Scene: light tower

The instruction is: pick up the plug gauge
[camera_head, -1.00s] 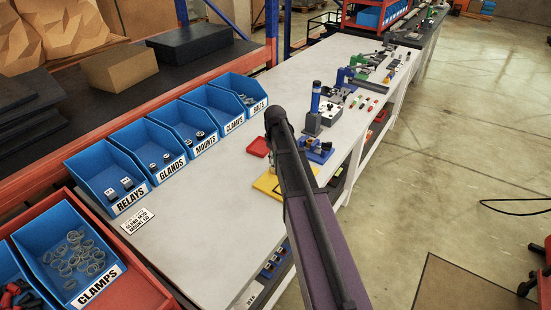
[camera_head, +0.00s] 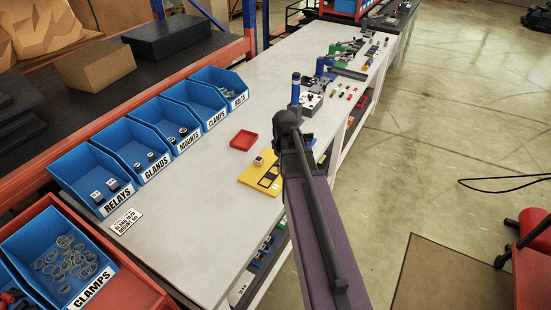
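I cannot pick out the plug gauge with certainty. A yellow plate (camera_head: 247,181) with dark recesses lies at the near edge of the bench, and a small block (camera_head: 260,161) with a pale top stands at its back left. My arm covers part of the area at the plate's right. Only my arm's dark and purple links show, rising from the bottom to a dark joint in front of the bench.
A red tray (camera_head: 243,140) lies on the white bench (camera_head: 190,225). Blue labelled bins (camera_head: 80,168) line its left side. A grey block (camera_head: 311,101) and a blue-topped post (camera_head: 296,88) stand behind my arm. The bench's near left is mostly clear. Open floor lies right.

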